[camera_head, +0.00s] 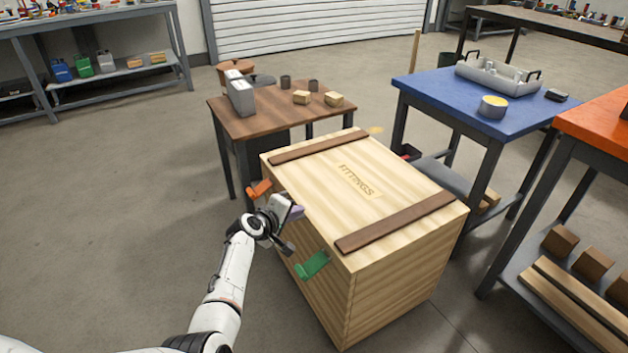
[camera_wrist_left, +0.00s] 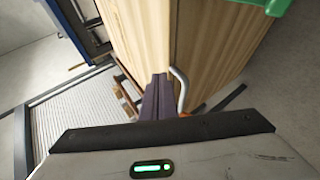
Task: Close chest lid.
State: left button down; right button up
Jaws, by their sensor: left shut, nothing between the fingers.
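The pale wooden chest (camera_head: 400,284) stands on the floor at the centre of the head view. Its lid (camera_head: 330,189), marked FITTINGS with two brown battens, lies flat on top, and I see no open gap. An orange latch (camera_head: 259,190) and a green latch (camera_head: 312,265) stick out from the side facing my left arm. My left gripper (camera_head: 294,212) is at that side, between the latches, near the lid's edge. Its dark fingers (camera_wrist_left: 158,98) are shut and empty beside a bent metal handle (camera_wrist_left: 181,88); whether they touch it I cannot tell. My right gripper is not in view.
A brown table (camera_head: 270,125) with small items stands close behind the chest. A blue table (camera_head: 430,88) with a tray (camera_head: 497,75) is to the right, and an orange-topped bench (camera_head: 600,122) is at the far right. The floor on the left is clear.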

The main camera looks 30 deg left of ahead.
pick_arm(q)
jog(key=r+p+v, duration=0.1)
jog(key=p+v, duration=0.6)
jog(key=v, duration=0.2)
jog(key=s+d+f+m+g+p, duration=0.1)
jog(key=s+d+f+m, duration=0.2)
jog(key=s, duration=0.4)
jog(key=s+d+f+m+g+p, duration=0.1)
jog(key=s+d+m, duration=0.2)
jog(key=s+m, duration=0.4)
jog(key=s+d+r+m+g+h, duration=0.1)
jog(key=s+d+m+h, duration=0.1)
jog(key=s+d+m, duration=0.5)
jog(key=s+d, duration=0.6)
jog(key=s, duration=0.3)
jog(key=shift+s+d+r+g+p, duration=0.3)
jog(key=shift+s+d, duration=0.05)
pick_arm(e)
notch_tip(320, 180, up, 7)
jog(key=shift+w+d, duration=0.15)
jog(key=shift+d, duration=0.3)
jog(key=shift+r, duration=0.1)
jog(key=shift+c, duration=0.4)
